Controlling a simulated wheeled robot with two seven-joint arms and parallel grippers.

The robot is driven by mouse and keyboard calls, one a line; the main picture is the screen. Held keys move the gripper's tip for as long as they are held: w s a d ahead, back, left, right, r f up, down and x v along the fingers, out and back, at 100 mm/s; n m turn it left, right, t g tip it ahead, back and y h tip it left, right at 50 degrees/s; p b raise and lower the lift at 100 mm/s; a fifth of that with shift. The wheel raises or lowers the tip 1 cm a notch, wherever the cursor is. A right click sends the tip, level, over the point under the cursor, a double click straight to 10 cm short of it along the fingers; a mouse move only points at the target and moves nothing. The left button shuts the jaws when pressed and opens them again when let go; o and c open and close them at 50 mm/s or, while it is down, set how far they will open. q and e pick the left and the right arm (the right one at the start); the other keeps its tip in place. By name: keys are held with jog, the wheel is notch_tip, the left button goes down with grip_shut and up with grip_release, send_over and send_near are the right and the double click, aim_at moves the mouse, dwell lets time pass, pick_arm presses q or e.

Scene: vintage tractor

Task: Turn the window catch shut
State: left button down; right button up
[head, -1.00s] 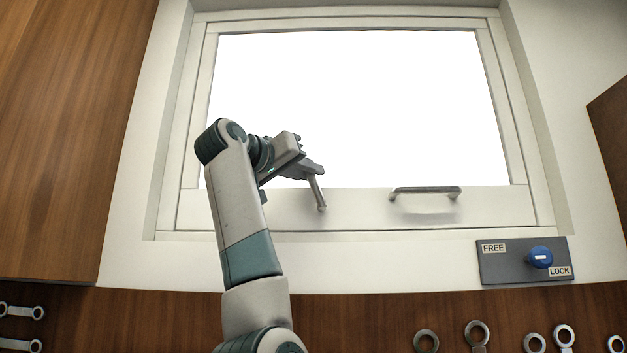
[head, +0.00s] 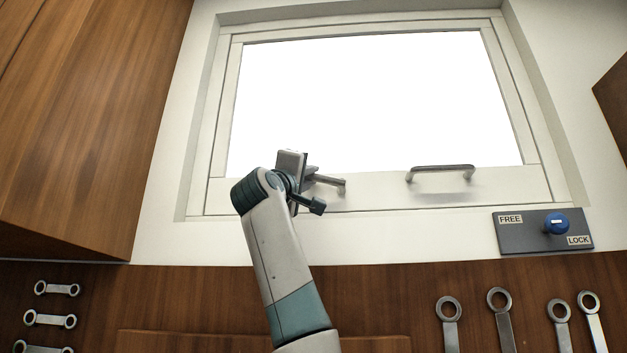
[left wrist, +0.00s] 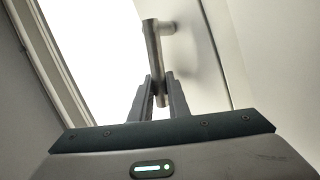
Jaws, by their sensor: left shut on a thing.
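My right gripper is not in view.
A curved pull handle (head: 441,170) sits on the same rail. Below right is a grey panel (head: 520,238) with a blue knob (head: 557,223) between FREE and LOCK labels. A wooden cabinet (head: 80,130) stands left. Several spanners hang on the wooden board (head: 230,290) below.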

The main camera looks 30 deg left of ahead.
pick_arm(q)
jog(key=shift+a+f+n+g+y+b, duration=0.1)
jog(key=shift+f+n+y, duration=0.3)
jog(key=shift+n+y, duration=0.45)
jog(key=shift+d+f+n+g+y+b, duration=0.15)
jog(key=shift+f+n+y, duration=0.35)
jog(key=shift+n, duration=0.65)
jog(key=shift+a+f+n+g+y+b, duration=0.15)
jog(key=shift+f+n+y, duration=0.15)
jog(key=shift+n+y, duration=0.6)
jog(key=c, duration=2)
grip_release()
jog(key=shift+s, duration=0.1)
